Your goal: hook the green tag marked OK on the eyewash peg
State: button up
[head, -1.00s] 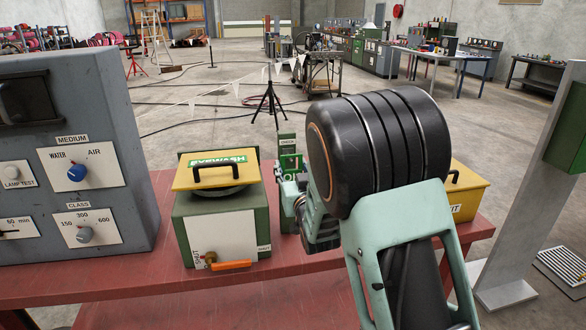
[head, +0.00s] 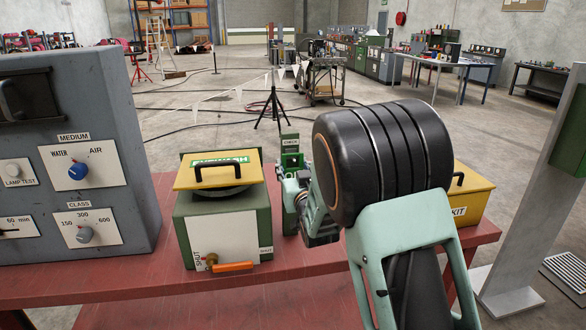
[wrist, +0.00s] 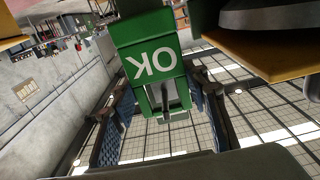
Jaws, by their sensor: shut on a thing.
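The green tag (wrist: 152,62) marked OK shows upside down in the wrist view. My gripper (wrist: 165,112) is shut on its narrower end, with a finger on each side. The eyewash box has a yellow lid (head: 240,180) with a black handle. I cannot clearly pick out the eyewash peg.
The eyewash box's front has an orange valve handle (head: 233,267). A grey control cabinet (head: 125,140) stands left on the red bench (head: 130,280). A yellow kit box (head: 478,200) sits right, partly behind my arm. A yellow plate (wrist: 270,55) is close at right in the wrist view.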

dwell(0.4)
jog(key=o, duration=1.1)
